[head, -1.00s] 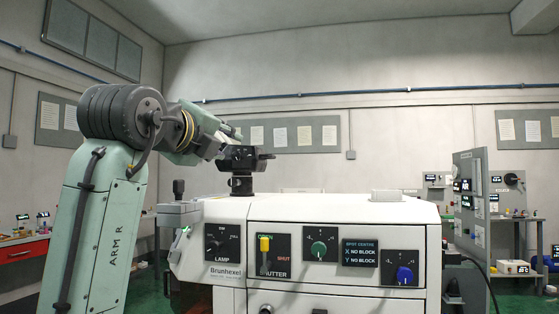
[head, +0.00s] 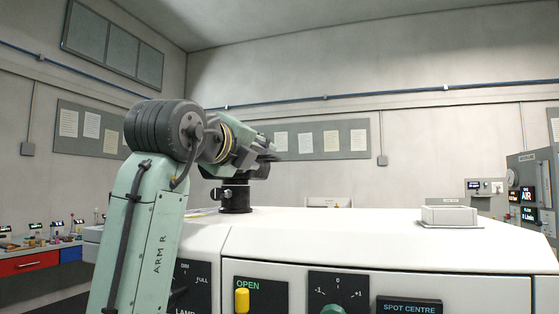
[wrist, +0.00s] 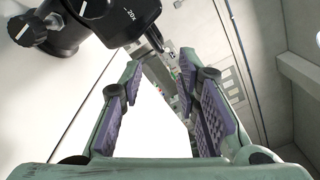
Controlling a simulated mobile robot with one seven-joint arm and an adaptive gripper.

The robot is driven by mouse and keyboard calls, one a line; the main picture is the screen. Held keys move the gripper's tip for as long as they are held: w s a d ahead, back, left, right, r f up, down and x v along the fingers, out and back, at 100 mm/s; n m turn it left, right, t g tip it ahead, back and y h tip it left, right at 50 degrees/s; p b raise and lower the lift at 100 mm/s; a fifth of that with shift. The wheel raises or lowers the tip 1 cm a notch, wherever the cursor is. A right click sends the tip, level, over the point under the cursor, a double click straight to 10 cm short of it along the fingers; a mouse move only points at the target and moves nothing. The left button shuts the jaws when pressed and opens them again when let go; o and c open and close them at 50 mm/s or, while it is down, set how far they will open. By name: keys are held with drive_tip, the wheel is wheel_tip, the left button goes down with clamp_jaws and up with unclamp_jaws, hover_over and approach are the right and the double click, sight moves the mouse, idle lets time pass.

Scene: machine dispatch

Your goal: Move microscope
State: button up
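The microscope (head: 236,195) is a black upright piece on top of the white machine, with a round base and a small side knob. Its upper part is partly hidden by my arm in the head view. In the wrist view its black barrel (wrist: 118,20), marked "20X", and a side knob fill the upper left. My gripper (head: 268,154) is beside the microscope's top in the head view. In the wrist view the fingers of my gripper (wrist: 160,65) are spread, with purple pads and nothing held between them. The barrel is beyond the left finger, not between the pads.
The white machine (head: 370,228) has a broad, mostly clear top with a raised white block (head: 449,215) at right. Its front carries dials and a yellow lever (head: 242,301). A grey instrument rack (head: 533,185) stands at far right, and a bench with a red drawer (head: 30,262) at left.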

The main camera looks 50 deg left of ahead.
sight(270, 157)
drive_tip(key=p+x, duration=0.3)
drive_tip(key=x, duration=0.6)
drive_tip(key=shift+w+r, duration=0.15)
drive_tip(key=shift+w, duration=0.05)
drive_tip(key=shift+w+a+p, duration=0.3)
drive_tip(key=shift+w, duration=0.1)
clamp_jaws()
